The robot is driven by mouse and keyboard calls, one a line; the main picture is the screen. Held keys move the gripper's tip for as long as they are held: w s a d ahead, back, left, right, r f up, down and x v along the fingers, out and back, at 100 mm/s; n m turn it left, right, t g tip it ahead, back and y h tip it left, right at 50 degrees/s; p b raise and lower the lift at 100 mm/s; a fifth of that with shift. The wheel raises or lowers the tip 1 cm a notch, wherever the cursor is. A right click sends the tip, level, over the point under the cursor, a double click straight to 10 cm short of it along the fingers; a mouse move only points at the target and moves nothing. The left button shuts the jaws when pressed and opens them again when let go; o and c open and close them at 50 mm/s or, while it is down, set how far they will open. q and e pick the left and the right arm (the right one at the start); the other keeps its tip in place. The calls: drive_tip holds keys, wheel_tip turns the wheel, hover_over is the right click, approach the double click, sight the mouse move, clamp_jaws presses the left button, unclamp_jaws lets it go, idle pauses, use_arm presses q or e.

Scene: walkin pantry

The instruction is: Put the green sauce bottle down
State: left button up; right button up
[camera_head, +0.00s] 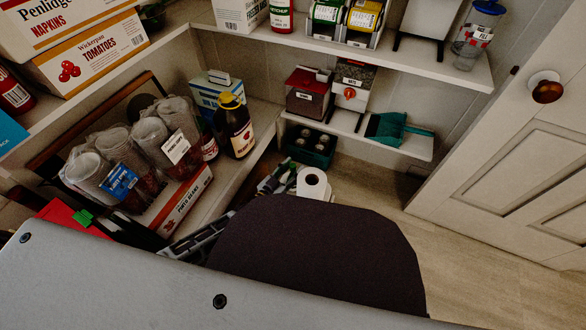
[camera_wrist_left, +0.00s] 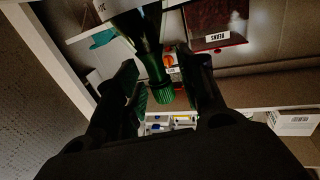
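The green sauce bottle (camera_wrist_left: 148,52) shows in the left wrist view at the top centre. Its ribbed green cap (camera_wrist_left: 162,95) points down in that picture, and its body runs off the top edge. My left gripper (camera_wrist_left: 158,62) has its two dark fingers apart, on either side of the bottle's neck. A gap shows between the neck and the right-hand finger. Contact on the other side is too dark to tell. In the head view I cannot make out the bottle; my own dark arm part covers the lower middle. My right gripper is not in view.
In the head view, a low shelf (camera_head: 415,151) holds dispensers and a teal scoop (camera_head: 398,130). A paper roll (camera_head: 311,184) is near the floor. A white door (camera_head: 520,160) stands right; floor before it is clear.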

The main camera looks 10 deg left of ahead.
use_arm(q)
drive_tip(key=p+v, duration=0.4)
drive_tip(key=v, duration=0.7)
drive_tip(key=shift+s, duration=0.2)
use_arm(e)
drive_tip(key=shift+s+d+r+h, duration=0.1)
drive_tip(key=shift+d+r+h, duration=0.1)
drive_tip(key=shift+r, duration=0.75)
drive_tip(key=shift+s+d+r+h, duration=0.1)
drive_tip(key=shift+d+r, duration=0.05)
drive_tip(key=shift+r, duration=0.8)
use_arm(q)
drive_tip(key=shift+a, duration=0.15)
